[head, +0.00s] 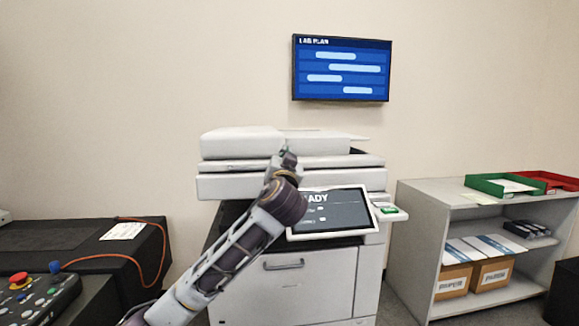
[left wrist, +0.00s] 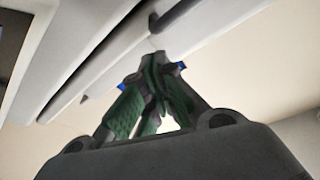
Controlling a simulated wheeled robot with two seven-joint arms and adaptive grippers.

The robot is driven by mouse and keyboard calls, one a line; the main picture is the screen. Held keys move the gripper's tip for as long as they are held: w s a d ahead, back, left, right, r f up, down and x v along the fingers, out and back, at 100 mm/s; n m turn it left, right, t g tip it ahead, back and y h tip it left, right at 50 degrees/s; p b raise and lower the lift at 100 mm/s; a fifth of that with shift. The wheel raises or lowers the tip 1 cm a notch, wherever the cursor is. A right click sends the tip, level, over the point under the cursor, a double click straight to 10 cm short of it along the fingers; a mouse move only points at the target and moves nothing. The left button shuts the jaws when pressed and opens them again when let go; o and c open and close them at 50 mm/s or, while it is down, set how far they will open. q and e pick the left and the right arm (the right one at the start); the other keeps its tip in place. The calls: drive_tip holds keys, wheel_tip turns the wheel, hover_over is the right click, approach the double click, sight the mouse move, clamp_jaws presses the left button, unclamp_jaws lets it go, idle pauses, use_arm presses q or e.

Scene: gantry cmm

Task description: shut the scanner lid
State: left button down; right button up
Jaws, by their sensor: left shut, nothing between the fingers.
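The scanner lid (head: 240,143) is the white top part of the large office copier (head: 330,182). It looks lowered and nearly flat. A thin dark line shows between it and the body, and I cannot tell whether it is fully seated. My left gripper (head: 288,158) is in front of the lid's front edge, near its middle, fingers pointing up. In the left wrist view its green-padded fingers (left wrist: 152,90) are together and empty, close to white panels (left wrist: 100,45) split by a dark gap; contact is unclear. My right gripper is not in view.
The copier's tilted screen (head: 332,212) stands right of my left forearm. A grey shelf (head: 410,235) with green (head: 490,184) and red trays (head: 548,180) is at right. A dark table (head: 90,240) with an orange cable and control box (head: 35,295) is at left.

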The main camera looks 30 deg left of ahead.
use_arm(q)
drive_tip(key=r+p+v, duration=0.1)
drive_tip(key=p+v, duration=0.1)
drive_tip(key=v, duration=0.8)
drive_tip(key=shift+d, duration=0.25)
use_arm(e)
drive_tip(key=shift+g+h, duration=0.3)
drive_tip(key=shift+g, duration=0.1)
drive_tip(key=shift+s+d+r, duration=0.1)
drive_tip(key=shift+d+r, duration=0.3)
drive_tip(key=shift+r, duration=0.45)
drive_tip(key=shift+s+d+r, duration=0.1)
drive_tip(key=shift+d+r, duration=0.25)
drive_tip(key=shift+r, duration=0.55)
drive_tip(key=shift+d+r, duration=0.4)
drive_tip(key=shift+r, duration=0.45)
use_arm(q)
drive_tip(key=shift+r, duration=0.1)
